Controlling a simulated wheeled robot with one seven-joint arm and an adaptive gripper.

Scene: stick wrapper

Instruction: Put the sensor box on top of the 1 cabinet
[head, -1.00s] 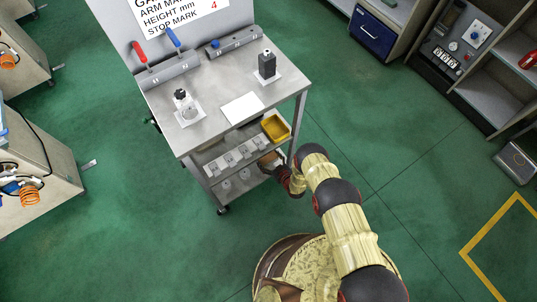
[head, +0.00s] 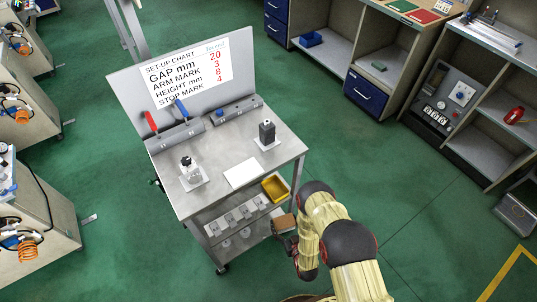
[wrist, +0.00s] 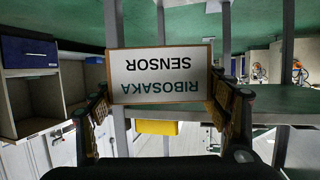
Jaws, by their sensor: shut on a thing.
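The sensor box (wrist: 160,72) is brown-edged with a white label reading RIBOSAKA SENSOR, upside down in the wrist view. My gripper (wrist: 162,98) is shut on it, one finger at each side. In the head view the box (head: 284,224) is a small brown block at the end of my arm, beside the trolley's lower right front corner. Cabinets with blue drawers (head: 365,92) stand at the back right. No number 1 is readable on any, so I cannot tell which is the 1 cabinet.
The steel trolley (head: 208,203) stands close to my arm, with a yellow bin (head: 275,188) on its lower level. An open shelf unit (head: 468,138) holds a dial panel and a red item. Green floor (head: 345,160) is clear between trolley and cabinets.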

